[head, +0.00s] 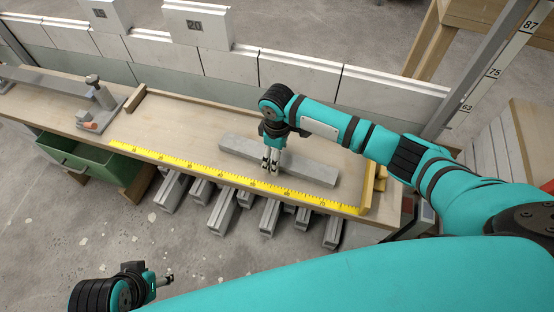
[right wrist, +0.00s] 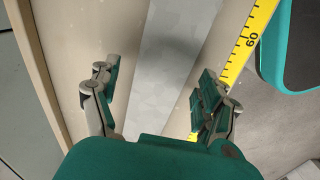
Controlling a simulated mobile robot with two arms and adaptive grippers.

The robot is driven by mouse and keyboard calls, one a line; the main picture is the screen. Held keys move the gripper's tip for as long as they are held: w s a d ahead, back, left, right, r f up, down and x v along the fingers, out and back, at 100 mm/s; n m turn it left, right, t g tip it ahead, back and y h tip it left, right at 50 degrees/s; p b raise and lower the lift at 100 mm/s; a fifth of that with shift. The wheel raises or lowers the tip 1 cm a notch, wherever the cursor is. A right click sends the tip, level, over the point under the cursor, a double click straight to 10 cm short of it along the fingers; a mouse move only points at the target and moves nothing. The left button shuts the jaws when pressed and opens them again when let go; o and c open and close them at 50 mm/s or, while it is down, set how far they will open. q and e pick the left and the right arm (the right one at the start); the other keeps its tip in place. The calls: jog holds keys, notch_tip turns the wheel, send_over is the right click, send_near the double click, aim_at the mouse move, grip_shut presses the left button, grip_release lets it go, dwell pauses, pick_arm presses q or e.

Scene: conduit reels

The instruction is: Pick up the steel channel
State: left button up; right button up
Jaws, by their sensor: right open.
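The steel channel, a long flat grey bar (head: 315,170), lies on the wooden workbench (head: 205,118) behind the yellow tape. My right gripper (head: 271,168) points down over its middle. In the right wrist view the open fingers (right wrist: 160,82) are spread on either side of the grey bar (right wrist: 172,50), apart from it, with nothing held. How high they are above the bench is hard to tell. My left gripper (head: 163,282) is low at the bottom left, away from the bench; its finger gap does not show clearly.
A yellow measuring tape (head: 190,163) runs along the bench's front edge. Several grey square profiles (head: 222,209) stick out below it. A clamp fixture (head: 98,112) stands on the left of the bench, above a green drawer (head: 85,160). Pale blocks (head: 230,62) line the back.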

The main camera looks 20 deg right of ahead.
jog(key=shift+f, duration=0.3)
jog(key=shift+r, duration=0.15)
grip_shut()
